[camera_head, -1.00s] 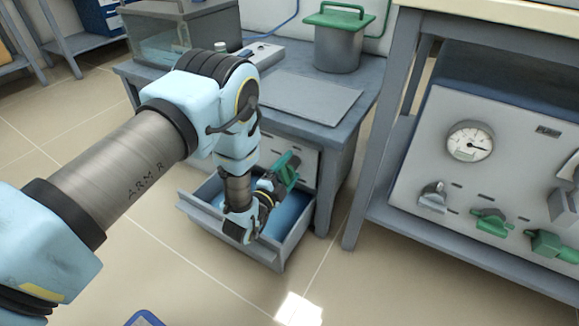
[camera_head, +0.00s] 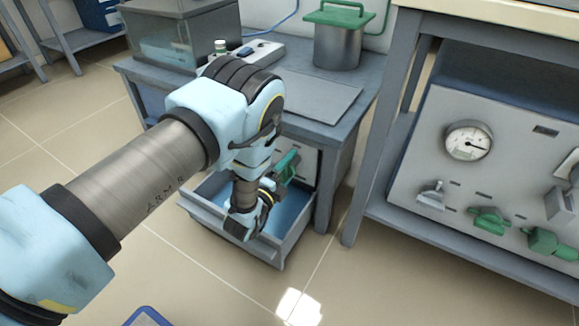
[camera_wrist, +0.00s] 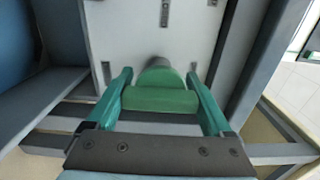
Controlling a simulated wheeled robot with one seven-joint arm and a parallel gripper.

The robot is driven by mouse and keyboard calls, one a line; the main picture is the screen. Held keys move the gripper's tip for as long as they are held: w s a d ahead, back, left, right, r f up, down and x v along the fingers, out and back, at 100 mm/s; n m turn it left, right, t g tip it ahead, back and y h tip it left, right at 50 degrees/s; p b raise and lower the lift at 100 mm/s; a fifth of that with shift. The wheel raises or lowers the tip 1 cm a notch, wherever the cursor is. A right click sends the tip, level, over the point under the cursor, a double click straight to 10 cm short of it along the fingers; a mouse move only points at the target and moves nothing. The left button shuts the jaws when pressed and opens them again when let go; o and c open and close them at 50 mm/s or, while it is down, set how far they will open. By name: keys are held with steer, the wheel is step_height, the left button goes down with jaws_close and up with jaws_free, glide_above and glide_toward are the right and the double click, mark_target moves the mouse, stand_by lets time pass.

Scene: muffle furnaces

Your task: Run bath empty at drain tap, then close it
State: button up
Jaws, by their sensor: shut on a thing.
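The drain tap's green handle (camera_wrist: 160,100) is in the wrist view, on a grey stem against a pale panel. My gripper (camera_wrist: 160,78) has its two green fingers on either side of the handle and is shut on it. In the head view my gripper (camera_head: 284,168) is at the panel under the bench, above an open tray; the tap itself is largely hidden by my wrist. The bath (camera_head: 205,22), a glass-sided tank, stands on the bench at the upper left, with pale blue low inside it. My arm hides part of the bench.
The grey open tray (camera_head: 272,255) with blue inside sits below the tap. A lidded pot (camera_head: 338,45) and a flat plate (camera_head: 312,98) are on the bench. A control panel (camera_head: 440,155) with a gauge and green knobs stands right.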

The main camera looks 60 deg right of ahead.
steer(key=shift+f, duration=0.1)
steer(key=o, duration=1.1)
steer(key=shift+o, duration=0.2)
steer(key=a+p, duration=0.2)
steer(key=a, duration=0.9)
steer(key=shift+p, duration=0.4)
